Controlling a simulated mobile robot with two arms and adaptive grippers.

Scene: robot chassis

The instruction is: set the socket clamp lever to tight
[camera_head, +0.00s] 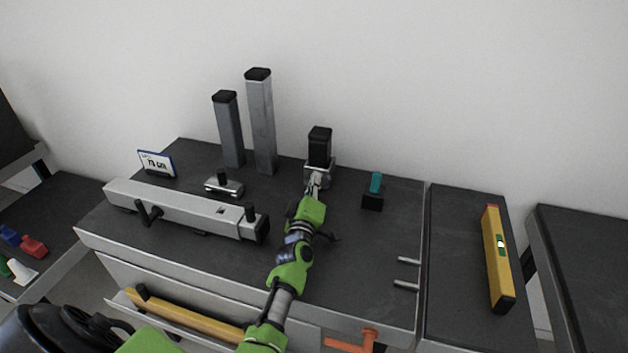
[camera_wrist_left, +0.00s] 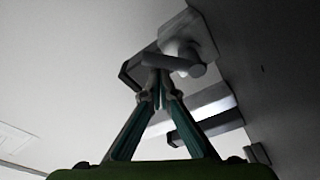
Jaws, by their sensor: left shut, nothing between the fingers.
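The socket clamp (camera_head: 328,172) is a silver block at the back of the dark bench, with a short black-topped post (camera_head: 320,147) standing in it. In the left wrist view, the pale clamp body (camera_wrist_left: 190,38) has a grey rod-like lever (camera_wrist_left: 172,63) sticking out sideways. My left gripper (camera_head: 316,183) is at the front of the clamp; in the left wrist view its fingertips (camera_wrist_left: 160,80) are together, close to the lever. I cannot tell whether they touch it. The gripper hides part of the clamp and lever in the head view. My right gripper is not in view.
Two tall grey posts (camera_head: 261,120) stand behind left. A long silver rail (camera_head: 180,209) lies at front left. A teal-handled black block (camera_head: 372,199) stands right of the clamp. A yellow level (camera_head: 497,258) lies on the right surface.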

